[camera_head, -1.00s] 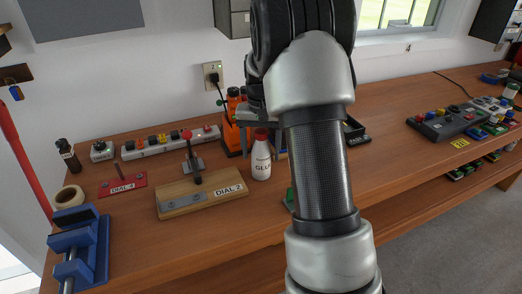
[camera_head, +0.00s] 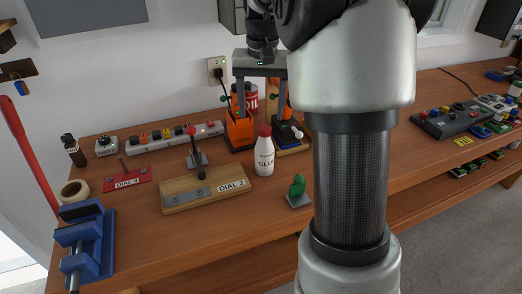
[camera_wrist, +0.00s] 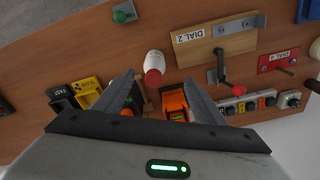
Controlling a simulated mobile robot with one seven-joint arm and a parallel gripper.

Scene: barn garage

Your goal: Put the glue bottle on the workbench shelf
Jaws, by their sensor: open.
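The glue bottle (camera_head: 264,154) is white with a red cap and a GLUE label. It stands upright on the workbench top (camera_head: 150,235), right of the DIAL 2 board. In the wrist view the bottle (camera_wrist: 154,65) is seen from above, its red cap between the fingertips in the picture. My gripper (camera_head: 260,112) is open and empty, fingers pointing down, above and behind the bottle, apart from it. The workbench shelf (camera_head: 425,203) runs below the top; its right part shows, and my arm hides some of it.
The DIAL 2 board (camera_head: 180,200) with its lever is left of the bottle. A green knob on a plate (camera_head: 298,190) is in front, to the right. Small boards (camera_head: 468,168) occupy the shelf's right part.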

